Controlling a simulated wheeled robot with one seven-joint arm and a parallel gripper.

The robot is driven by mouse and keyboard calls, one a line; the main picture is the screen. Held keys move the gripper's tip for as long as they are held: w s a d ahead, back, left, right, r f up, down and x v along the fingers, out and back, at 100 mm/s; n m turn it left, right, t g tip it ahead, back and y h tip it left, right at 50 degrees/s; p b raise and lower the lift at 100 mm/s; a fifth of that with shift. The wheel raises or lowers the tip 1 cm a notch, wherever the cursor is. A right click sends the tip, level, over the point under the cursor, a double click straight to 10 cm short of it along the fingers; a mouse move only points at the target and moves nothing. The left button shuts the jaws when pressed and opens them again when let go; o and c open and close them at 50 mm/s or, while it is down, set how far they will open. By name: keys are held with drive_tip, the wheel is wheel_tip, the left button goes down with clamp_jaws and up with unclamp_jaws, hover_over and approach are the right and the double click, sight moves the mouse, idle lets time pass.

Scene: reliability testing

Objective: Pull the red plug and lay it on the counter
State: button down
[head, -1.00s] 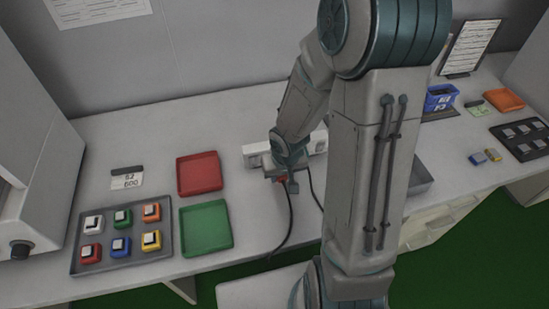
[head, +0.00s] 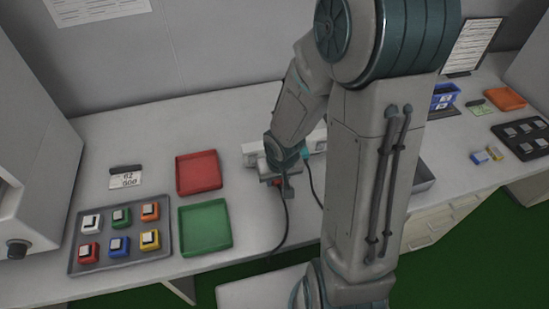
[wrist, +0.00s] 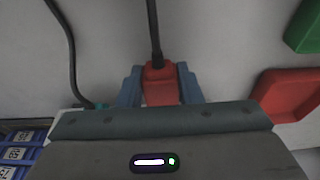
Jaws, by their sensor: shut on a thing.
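The red plug (wrist: 160,86) sits between the two blue fingers of my gripper (wrist: 160,78) in the wrist view, with its black cable leading away from it. My gripper is shut on it. In the head view the plug (head: 276,183) shows only as a bit of red under my gripper (head: 280,185), just in front of the white power strip (head: 252,148). Whether its pins are still in the strip is hidden. The counter (head: 255,215) is pale grey.
A teal plug (head: 306,153) with another black cable sits at the strip, right of my gripper. A red tray (head: 199,173) and a green tray (head: 206,228) lie to the left, beside a grey tray (head: 120,258) of coloured blocks. Counter between trays and gripper is clear.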

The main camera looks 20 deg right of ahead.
sight(263, 201)
drive_tip(key=shift+s+a+f+b, duration=0.1)
drive_tip(key=shift+s+a+b, duration=0.4)
drive_tip(key=shift+a, duration=0.25)
drive_tip(key=shift+s+a+b, duration=0.45)
drive_tip(key=shift+s+a, duration=0.05)
drive_tip(key=shift+a, duration=0.2)
drive_tip(key=shift+s+a+b, duration=0.45)
drive_tip(key=shift+a+b, duration=0.2)
drive_tip(key=shift+b, duration=0.4)
drive_tip(key=shift+s+a+b, duration=0.25)
drive_tip(key=shift+a+b, duration=0.1)
drive_tip(key=shift+s+b+x, duration=0.25)
drive_tip(key=shift+b+x, duration=0.8)
drive_tip(key=shift+b, duration=0.25)
drive_tip(key=c, duration=0.9)
unclamp_jaws()
drive_tip(key=shift+f, duration=0.1)
drive_tip(key=p+v, duration=0.4)
drive_tip(key=v, duration=1)
drive_tip(key=shift+p, duration=0.35)
drive_tip(key=shift+w, duration=0.1)
